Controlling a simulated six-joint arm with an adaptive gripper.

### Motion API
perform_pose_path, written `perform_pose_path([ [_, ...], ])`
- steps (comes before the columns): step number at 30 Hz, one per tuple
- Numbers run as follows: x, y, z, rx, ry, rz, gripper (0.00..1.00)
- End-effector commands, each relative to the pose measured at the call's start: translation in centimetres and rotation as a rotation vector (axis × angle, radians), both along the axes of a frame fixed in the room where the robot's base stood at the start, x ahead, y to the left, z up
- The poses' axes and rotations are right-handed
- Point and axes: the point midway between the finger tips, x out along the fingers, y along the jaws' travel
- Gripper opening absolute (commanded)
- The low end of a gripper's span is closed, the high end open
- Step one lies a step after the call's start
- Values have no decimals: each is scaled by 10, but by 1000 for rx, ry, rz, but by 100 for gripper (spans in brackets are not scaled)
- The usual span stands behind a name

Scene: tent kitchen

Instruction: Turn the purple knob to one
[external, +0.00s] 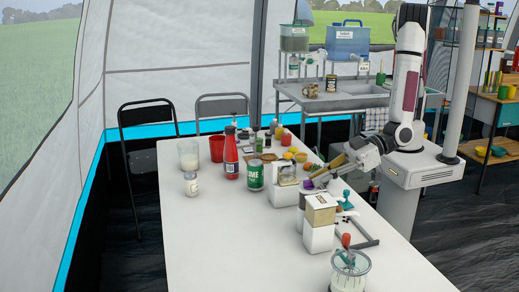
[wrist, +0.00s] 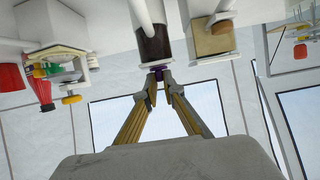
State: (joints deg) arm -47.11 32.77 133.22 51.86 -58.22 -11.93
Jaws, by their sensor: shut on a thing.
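The purple knob (wrist: 159,70) sits at the end of a dark brown cylinder (wrist: 154,42) in the wrist view, which shows the scene upside down. My gripper (wrist: 160,80) has both yellow-grey fingers closed in on the knob, one on each side. In the external view a small purple patch, the knob (external: 307,184), shows at my gripper (external: 313,184), which reaches in from the right over the table. The knob's markings are too small to read, and its setting cannot be told.
A white and tan box-shaped appliance (external: 319,215) stands close in front of my gripper. A clear jar (external: 350,272) is at the near end. The left front of the white table (external: 215,235) is clear.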

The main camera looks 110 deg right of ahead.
Motion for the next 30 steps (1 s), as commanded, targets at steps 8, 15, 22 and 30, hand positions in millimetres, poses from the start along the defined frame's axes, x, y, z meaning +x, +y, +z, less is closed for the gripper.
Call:
perform_pose_path([
  [8,2,1,3,3,-7,-14,0],
  [15,2,1,3,3,-8,-14,0],
  [22,1,1,2,2,-5,-14,25],
  [30,0,1,1,1,-3,-12,25],
])
